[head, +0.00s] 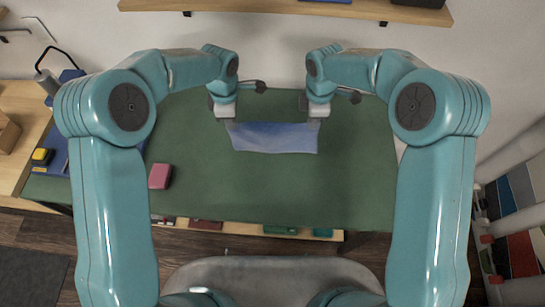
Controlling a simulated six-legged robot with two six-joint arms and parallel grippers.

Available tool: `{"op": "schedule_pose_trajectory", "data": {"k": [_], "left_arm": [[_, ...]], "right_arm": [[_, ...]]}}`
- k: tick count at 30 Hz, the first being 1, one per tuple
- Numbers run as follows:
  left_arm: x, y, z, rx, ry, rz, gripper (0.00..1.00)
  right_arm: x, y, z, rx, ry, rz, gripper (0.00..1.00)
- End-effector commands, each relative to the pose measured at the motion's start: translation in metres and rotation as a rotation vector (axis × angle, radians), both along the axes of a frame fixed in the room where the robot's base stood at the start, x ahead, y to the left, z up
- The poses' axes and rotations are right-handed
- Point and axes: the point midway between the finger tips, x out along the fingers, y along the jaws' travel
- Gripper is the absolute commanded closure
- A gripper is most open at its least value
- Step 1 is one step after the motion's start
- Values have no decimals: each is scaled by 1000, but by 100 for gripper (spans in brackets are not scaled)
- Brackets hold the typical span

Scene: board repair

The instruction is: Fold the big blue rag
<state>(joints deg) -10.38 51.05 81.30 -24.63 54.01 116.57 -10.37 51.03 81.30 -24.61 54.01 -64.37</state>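The big blue rag (274,138) is near the far middle of the green mat. It shows as a wide strip whose near edge is slightly wavy. My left gripper (226,118) is at the rag's far left corner. My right gripper (318,119) is at its far right corner. Both point down, and the rag's far edge spans between them. The fingertips are small and partly hidden at the cloth, so I cannot tell whether they are shut on it. I also cannot tell whether the far edge is lifted off the mat.
The green mat (270,195) is mostly bare in front of the rag. A pink block (159,176) lies on it at left. A yellow and black item (42,156) is at the far left. A wooden shelf (290,10) hangs on the back wall.

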Motion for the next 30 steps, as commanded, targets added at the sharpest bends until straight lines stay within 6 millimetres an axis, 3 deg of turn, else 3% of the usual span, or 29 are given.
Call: {"op": "schedule_pose_trajectory", "data": {"k": [14,30], "left_arm": [[8,0,-7,0,-10,2,100],[87,-1,-31,0,-115,2,100]], "right_arm": [[8,0,-8,0,-10,0,100],[87,1,-31,0,-115,1,100]]}}
